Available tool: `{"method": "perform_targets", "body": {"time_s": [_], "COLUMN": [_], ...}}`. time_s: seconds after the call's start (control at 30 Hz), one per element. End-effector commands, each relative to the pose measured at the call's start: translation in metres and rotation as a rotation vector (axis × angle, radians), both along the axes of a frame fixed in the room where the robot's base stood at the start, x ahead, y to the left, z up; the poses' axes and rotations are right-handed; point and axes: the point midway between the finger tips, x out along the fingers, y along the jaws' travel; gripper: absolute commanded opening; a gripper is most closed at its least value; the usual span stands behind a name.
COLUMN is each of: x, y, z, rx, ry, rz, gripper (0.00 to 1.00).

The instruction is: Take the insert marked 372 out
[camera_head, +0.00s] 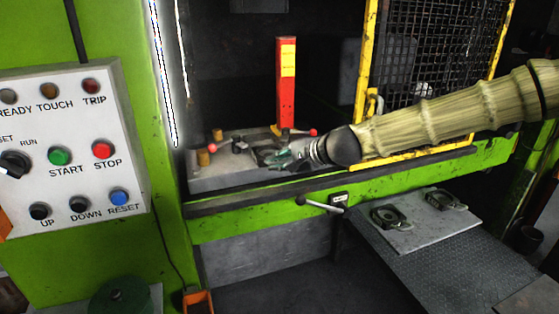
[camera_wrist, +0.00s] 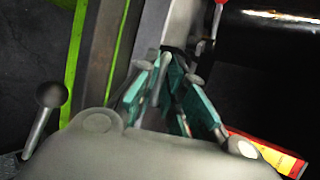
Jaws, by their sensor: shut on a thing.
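My gripper (camera_head: 284,157) reaches in from the right over the grey press bed (camera_head: 225,177). In the wrist view its teal-padded fingers (camera_wrist: 170,65) close together at the tips on a small dark part. That part looks like the insert (camera_head: 266,155), low on the bed and mostly hidden by the fingers. No number can be read on it. Red-knobbed levers stand on the bed, one at the left (camera_head: 212,148) and one at the right (camera_head: 313,132). Whether the insert still touches the bed, I cannot tell.
A red post (camera_head: 286,85) stands behind my gripper. A yellow mesh guard (camera_head: 430,60) is behind my arm. Two dark pieces (camera_head: 390,217) (camera_head: 445,199) lie on a pale plate (camera_head: 420,232) at the right. A control panel (camera_head: 70,150) is at the left.

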Motion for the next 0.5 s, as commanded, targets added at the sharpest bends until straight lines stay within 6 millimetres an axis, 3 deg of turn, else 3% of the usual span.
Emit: {"method": "perform_targets", "body": {"time_s": [0.5], "x": [-0.0110], "y": [-0.0029], "z": [-0.0031], "rx": [0.000], "ry": [0.005], "rz": [0.005], "gripper": [0.00]}}
